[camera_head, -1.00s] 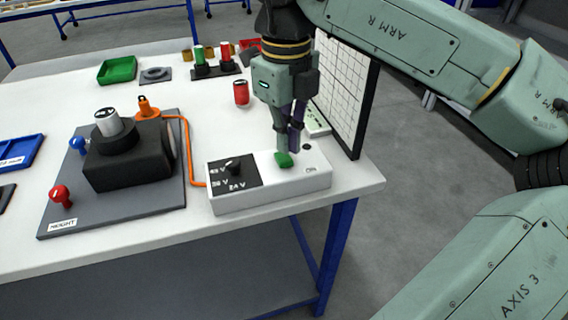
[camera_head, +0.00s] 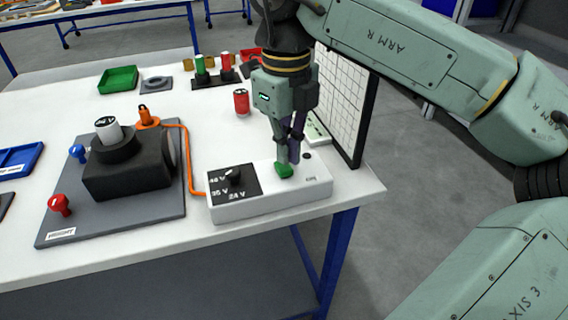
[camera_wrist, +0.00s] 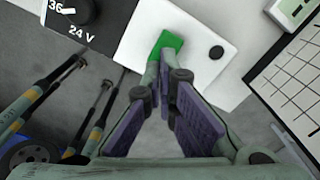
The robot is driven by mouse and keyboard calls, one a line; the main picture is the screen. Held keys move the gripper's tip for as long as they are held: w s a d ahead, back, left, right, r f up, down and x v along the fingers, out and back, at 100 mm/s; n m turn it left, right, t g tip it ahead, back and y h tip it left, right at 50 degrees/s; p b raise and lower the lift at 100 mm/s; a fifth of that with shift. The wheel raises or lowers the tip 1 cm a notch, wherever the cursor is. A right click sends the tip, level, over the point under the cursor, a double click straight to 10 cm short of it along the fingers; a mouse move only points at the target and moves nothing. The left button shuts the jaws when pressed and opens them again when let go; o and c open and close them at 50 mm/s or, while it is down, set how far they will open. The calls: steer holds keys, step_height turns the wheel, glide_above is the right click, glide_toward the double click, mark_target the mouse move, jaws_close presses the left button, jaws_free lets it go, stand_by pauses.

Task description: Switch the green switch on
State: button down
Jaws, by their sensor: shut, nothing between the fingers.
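The green switch (camera_head: 284,169) is a small green rocker on top of the white power box (camera_head: 270,202), near its right half. It also shows in the wrist view (camera_wrist: 167,43), just beyond my fingertips. My gripper (camera_head: 287,158) points down over the switch with its fingers shut and empty. The fingertips are at the switch and seem to touch it; they partly cover it. A black dial (camera_head: 233,177) with voltage marks sits on the box's dark left panel. A small black round spot (camera_wrist: 216,52) lies right of the switch.
An orange cable (camera_head: 190,155) runs from the box to a black device (camera_head: 125,170) on a grey plate at left. A white gridded board (camera_head: 343,95) stands close behind my gripper at right. A red cylinder (camera_head: 241,102) stands behind the box.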

mark_target(285, 169)
steer(key=shift+f+b, duration=0.9)
steer(key=shift+f, duration=0.3)
stand_by(0.8)
steer(key=shift+r+p, duration=2.75)
steer(key=shift+r, duration=0.85)
steer(key=shift+f, duration=0.1)
